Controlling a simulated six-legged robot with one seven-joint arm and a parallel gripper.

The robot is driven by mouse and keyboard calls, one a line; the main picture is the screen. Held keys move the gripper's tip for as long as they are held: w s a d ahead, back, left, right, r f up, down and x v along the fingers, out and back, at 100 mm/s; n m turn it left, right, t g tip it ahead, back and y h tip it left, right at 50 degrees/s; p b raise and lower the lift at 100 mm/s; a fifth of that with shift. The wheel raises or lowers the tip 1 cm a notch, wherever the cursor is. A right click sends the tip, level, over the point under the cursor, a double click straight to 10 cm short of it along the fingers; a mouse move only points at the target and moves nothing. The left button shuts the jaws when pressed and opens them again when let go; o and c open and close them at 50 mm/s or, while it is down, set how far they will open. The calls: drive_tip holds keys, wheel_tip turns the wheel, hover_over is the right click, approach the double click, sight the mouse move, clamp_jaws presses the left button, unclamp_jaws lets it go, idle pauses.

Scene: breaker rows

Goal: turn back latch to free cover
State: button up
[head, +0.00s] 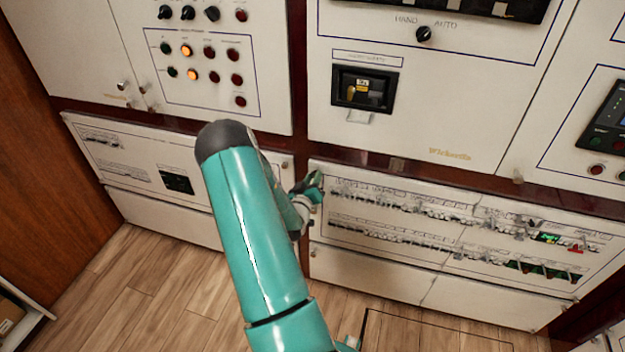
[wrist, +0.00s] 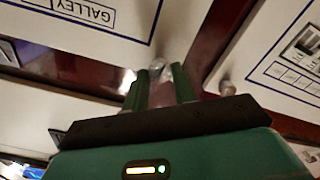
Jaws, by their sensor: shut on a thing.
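My gripper (head: 314,186) is at the upper left corner of the white lower panel with breaker rows (head: 455,216) in the head view. In the wrist view, its two dark green fingers (wrist: 161,80) are closed around a small silver latch (wrist: 162,70) beside the dark red frame. The latch's lower part is hidden between the fingers. I cannot tell how far the latch is turned. The breaker panel looks flat in its frame. In the head view the gripper hides the latch.
A second silver knob (wrist: 227,88) sits close to the right of my fingers in the wrist view. A white panel marked GALLEY (wrist: 85,20) is at upper left. In the head view, switch panels (head: 420,125) stand above, and wooden floor (head: 160,275) is clear at lower left.

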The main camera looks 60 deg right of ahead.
drive_tip(key=shift+s+m, duration=0.1)
drive_tip(key=shift+m, duration=8.2)
drive_tip(key=o, duration=1)
drive_tip(key=a, duration=0.4)
drive_tip(key=s+a, duration=0.1)
drive_tip(key=a, duration=0.4)
drive_tip(key=s+a, duration=0.1)
drive_tip(key=a, duration=0.3)
drive_tip(key=shift+a, duration=0.3)
